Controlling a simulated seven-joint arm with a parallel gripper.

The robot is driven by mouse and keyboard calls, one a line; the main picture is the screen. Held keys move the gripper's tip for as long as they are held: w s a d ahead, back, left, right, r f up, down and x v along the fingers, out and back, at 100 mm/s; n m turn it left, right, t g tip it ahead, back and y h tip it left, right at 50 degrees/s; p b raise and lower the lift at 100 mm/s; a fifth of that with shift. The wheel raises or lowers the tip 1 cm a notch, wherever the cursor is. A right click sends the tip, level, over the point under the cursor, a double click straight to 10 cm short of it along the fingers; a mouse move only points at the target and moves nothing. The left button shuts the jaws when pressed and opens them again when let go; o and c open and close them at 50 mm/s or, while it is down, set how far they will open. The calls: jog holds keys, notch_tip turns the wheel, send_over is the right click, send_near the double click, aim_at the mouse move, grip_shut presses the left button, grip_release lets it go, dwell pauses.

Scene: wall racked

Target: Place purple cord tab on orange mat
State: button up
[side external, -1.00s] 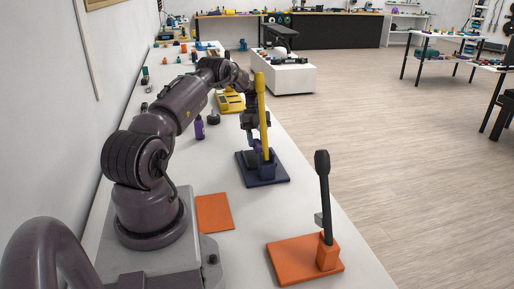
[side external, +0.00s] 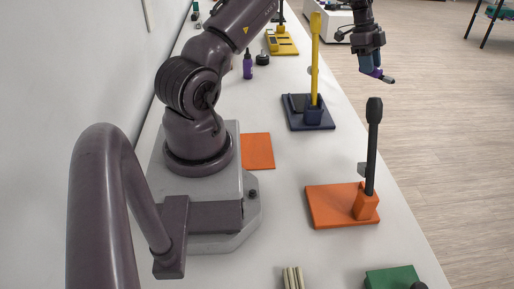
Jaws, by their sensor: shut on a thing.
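My gripper (side external: 383,77) is at the upper right, past the table's right edge in the picture and held up in the air. It is shut on a small purple piece, the purple cord tab (side external: 377,73), which shows only in part between the fingers. The orange mat (side external: 257,151) is a flat, bare orange rectangle on the white table, just right of my arm's base. My gripper is far from it, up and to the right.
A yellow post (side external: 315,60) stands on a dark blue base (side external: 295,118). A black post (side external: 373,140) stands on an orange base (side external: 325,207). A purple bottle (side external: 248,68) is behind the mat. A green block (side external: 390,277) is at the front.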

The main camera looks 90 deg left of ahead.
jog(key=w+d+r+n+t+y, duration=0.1)
jog(key=d+n, duration=0.1)
jog(key=d, duration=0.4)
jog(key=w+d+r+n, duration=0.1)
jog(key=w+d+r, duration=0.1)
jog(key=d, duration=0.5)
jog(key=s+d+r+n+y, duration=0.1)
jog(key=s+d+r+n, duration=0.2)
jog(key=d, duration=0.9)
jog(key=s+d+r+n+y, duration=0.1)
jog(key=s+d+n, duration=0.3)
jog(key=d, duration=0.8)
jog(key=a+r+m+h, duration=0.1)
jog(key=a+m+h, duration=0.1)
jog(key=a+m, duration=0.55)
jog(key=m+g+y, duration=0.4)
jog(key=m+g, duration=0.4)
jog(key=m, duration=2.4)
send_near(261, 151)
jog(key=shift+s+a+f, duration=0.3)
jog(key=shift+f, duration=0.2)
jog(key=shift+s+a+f, duration=0.3)
jog(key=shift+s+f, duration=0.05)
jog(key=shift+f, duration=0.15)
jog(key=shift+s+d+f+m, duration=0.15)
jog(key=shift+s+f+m, duration=0.15)
jog(key=shift+s+m, duration=0.15)
jog(key=shift+f, duration=1.45)
